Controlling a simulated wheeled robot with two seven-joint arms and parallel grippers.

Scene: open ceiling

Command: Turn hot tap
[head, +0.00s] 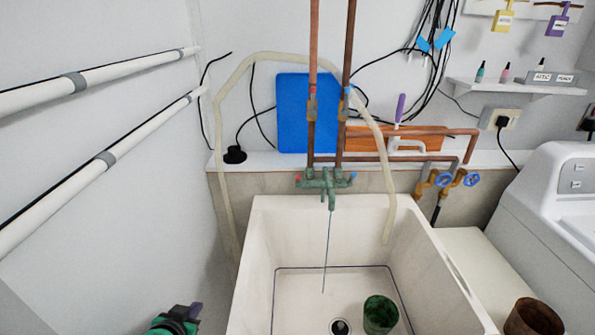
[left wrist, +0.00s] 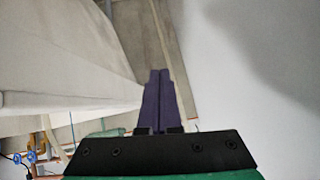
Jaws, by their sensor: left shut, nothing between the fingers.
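A green, weathered mixer tap (head: 326,184) stands at the back rim of the white sink. Its red-marked handle (head: 298,178) is at the left end and its blue-marked handle (head: 352,177) at the right. A thin stream of water (head: 327,240) runs from the spout into the basin. My left gripper (head: 195,310) is low at the bottom left, outside the sink and well apart from the tap. The left wrist view shows its dark purple fingers (left wrist: 159,75) shut together with nothing between them. My right gripper is in neither view.
The sink (head: 262,225) holds a green cup (head: 380,313) near the drain. A pale hose (head: 228,160) arches over the tap area. Copper pipes (head: 312,140) rise behind the tap. White wall pipes (head: 100,75) line the left wall. A white washer (head: 545,210) stands right.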

